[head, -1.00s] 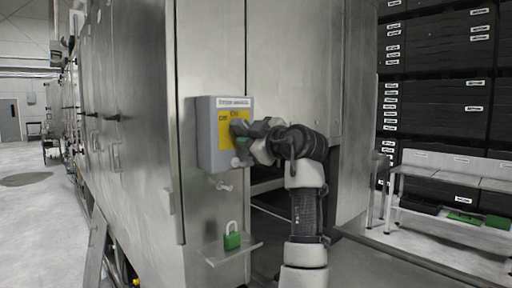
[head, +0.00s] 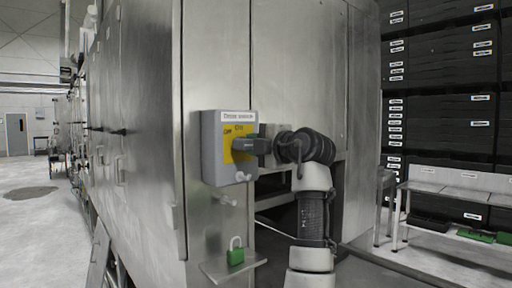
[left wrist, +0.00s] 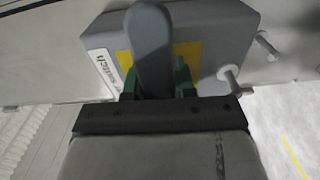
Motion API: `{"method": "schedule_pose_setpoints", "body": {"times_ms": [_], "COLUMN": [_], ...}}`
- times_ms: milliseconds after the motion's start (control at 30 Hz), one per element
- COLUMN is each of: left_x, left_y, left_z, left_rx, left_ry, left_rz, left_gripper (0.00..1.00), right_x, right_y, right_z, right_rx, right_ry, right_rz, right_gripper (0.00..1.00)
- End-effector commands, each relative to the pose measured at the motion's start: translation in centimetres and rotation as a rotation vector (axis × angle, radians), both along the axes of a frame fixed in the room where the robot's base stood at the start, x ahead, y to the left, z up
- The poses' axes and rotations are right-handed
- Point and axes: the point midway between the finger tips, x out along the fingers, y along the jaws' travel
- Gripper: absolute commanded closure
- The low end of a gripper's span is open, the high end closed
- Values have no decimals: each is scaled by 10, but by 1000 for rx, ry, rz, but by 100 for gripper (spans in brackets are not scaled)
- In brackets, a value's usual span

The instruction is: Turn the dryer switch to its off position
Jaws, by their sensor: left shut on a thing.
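The dryer switch is a grey box (head: 212,163) on the steel cabinet side, with a white label on top and a yellow plate (head: 228,149) marked OFF at left and ON near the top. My left gripper (head: 252,146) is at the plate. In the left wrist view, its green fingertips (left wrist: 155,86) are shut on the grey switch handle (left wrist: 150,42). The handle lies roughly parallel to the top label, pointing toward the box's left side. In the head view, the gripper largely hides the handle. My right gripper is not in view.
A small shelf (head: 222,270) below the box carries a green padlock (head: 236,254). A peg (head: 229,201) sticks out under the box. A steel bench (head: 455,195) and dark racks (head: 440,120) stand at right. Open floor (head: 35,230) lies at left.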

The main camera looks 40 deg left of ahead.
Motion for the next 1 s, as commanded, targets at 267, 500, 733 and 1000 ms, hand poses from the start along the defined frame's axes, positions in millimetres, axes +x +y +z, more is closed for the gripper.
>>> {"method": "schedule_pose_setpoints", "body": {"times_ms": [267,500,733,1000], "left_x": [0,0,0,0], "left_y": [0,0,0,0], "left_z": [3,3,3,2], "left_rx": [-1,-2,-3,-3], "left_ry": [-51,-57,-58,-53], "left_rz": [-2,-2,-2,-1], "left_gripper": [100,100,62,49], "right_x": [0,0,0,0], "right_y": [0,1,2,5], "right_z": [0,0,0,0], "right_rx": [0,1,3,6], "right_ry": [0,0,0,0], "right_rz": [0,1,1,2], "right_gripper": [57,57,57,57]}}
